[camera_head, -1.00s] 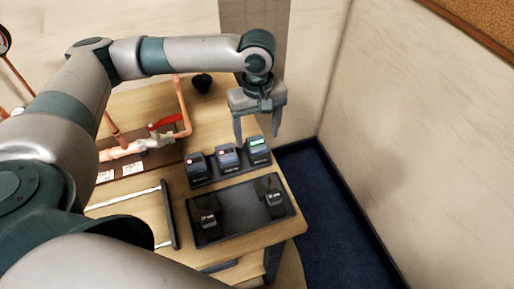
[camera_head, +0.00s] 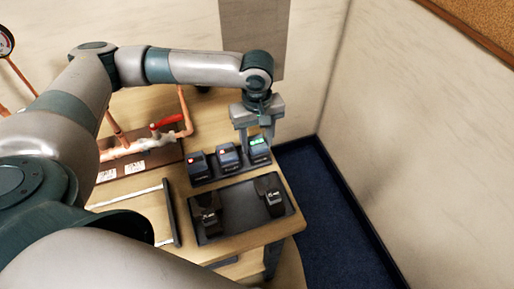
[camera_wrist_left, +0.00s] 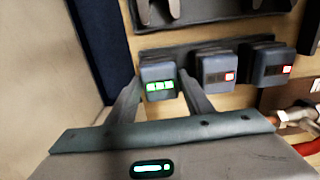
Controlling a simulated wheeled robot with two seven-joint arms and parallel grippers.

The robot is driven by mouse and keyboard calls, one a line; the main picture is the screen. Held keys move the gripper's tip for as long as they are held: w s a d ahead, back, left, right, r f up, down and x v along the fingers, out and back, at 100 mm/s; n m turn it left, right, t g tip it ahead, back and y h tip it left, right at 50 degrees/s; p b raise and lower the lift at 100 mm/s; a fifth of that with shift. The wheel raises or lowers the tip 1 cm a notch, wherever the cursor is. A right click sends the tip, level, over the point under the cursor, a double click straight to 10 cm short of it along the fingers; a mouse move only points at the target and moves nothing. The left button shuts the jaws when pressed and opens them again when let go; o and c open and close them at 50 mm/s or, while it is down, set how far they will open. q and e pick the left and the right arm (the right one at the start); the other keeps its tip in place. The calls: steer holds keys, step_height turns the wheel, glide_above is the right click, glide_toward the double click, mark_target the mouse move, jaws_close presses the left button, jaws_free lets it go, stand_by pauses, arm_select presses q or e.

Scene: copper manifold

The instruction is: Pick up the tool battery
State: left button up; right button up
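Three blue-grey batteries stand in a row on a dark charging base (camera_head: 231,171). The right one in the head view (camera_head: 259,149) has a lit green display; it shows in the left wrist view (camera_wrist_left: 158,82) with green bars. The middle battery (camera_head: 228,156) and the left battery (camera_head: 198,164) show red lights. My left gripper (camera_head: 256,137) points down over the green-lit battery. In the left wrist view its fingers (camera_wrist_left: 158,90) are open, one on each side of that battery; contact cannot be told. My right gripper is out of view.
A dark tray (camera_head: 240,208) with two black items, left (camera_head: 208,219) and right (camera_head: 270,193), lies in front of the charging base. Copper piping with a red valve handle (camera_head: 166,122) stands to the left. The wall is close on the right.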

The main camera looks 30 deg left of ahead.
mark_target(260, 144)
arm_select(q)
steer(key=shift+c, duration=1.4)
steer(key=shift+r, duration=0.1)
steer(key=shift+r, duration=0.5)
steer(key=r+b, duration=0.1)
steer(key=d+r, duration=0.1)
steer(key=r, duration=0.1)
steer(key=shift+s+r+b, duration=0.1)
steer(key=shift+b, duration=0.3)
steer(key=s+d+r+b, duration=0.2)
steer(key=d+r, duration=0.4)
steer(key=d, duration=0.4)
steer(key=shift+s+r, duration=0.35)
steer(key=shift+s, duration=0.25)
